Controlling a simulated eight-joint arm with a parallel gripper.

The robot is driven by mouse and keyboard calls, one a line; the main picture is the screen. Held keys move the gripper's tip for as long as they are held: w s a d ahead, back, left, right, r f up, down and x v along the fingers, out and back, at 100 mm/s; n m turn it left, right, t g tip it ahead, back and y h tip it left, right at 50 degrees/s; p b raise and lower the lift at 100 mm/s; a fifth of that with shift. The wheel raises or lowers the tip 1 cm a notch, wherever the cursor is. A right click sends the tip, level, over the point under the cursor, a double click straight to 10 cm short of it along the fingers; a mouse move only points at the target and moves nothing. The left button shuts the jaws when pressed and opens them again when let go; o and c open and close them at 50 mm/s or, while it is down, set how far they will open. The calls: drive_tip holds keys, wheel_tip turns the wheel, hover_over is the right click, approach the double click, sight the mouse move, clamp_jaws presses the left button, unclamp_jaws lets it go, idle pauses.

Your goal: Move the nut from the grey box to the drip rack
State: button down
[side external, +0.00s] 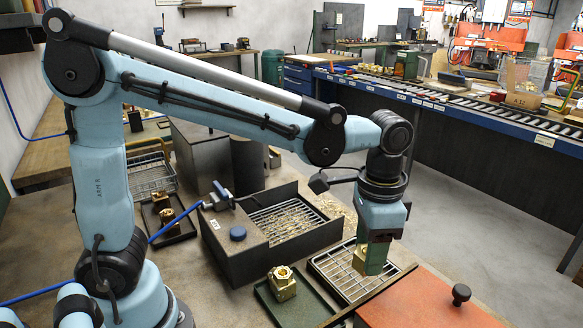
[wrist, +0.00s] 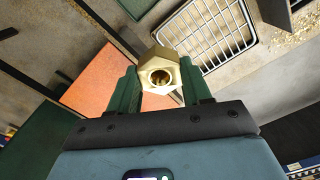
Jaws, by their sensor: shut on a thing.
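My gripper (side external: 374,261) points down and is shut on a brass nut (side external: 358,258). In the wrist view the nut (wrist: 160,68) sits between the two green fingers, its hexagonal face and bore showing. The drip rack (side external: 325,282), a pale wire grid, lies under and behind my gripper in the side view. The nut is over or close to it; the exact gap cannot be told. The rack (wrist: 217,70) also shows beyond the nut in the wrist view. The grey box (side external: 233,262), dark and open with a wire grid inside, stands to the left of my gripper.
Another brass nut (side external: 283,284) stands in a green tray (side external: 309,313) left of the rack. An orange plate (side external: 420,303) with a black knob (side external: 461,292) lies in front right. Brass pieces (side external: 166,213) sit in dark trays at the left. A blue-handled tool (side external: 222,194) rests on the box.

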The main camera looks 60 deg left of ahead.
drive_tip(key=w+a+f, duration=0.1)
drive_tip(key=w+a, duration=0.1)
drive_tip(key=w+a+f, duration=0.1)
drive_tip(key=a+f, duration=0.1)
drive_tip(key=w+a+f, duration=0.2)
drive_tip(key=shift+w+a+f, duration=0.2)
drive_tip(key=shift+w+a, duration=0.15)
drive_tip(key=shift+a, duration=0.05)
drive_tip(key=shift+f, duration=1.95)
drive_tip(key=shift+f, duration=0.15)
drive_tip(key=shift+c, duration=2.4)
unclamp_jaws()
wheel_tip(320, 180, up, 12)
drive_tip(key=s+a+f+n+t, duration=0.2)
drive_tip(key=s+a+n+t, duration=0.4)
drive_tip(key=s, duration=0.5)
drive_tip(key=shift+s+a+t, duration=0.25)
drive_tip(key=shift+s+t, duration=0.05)
drive_tip(key=shift+t, duration=0.3)
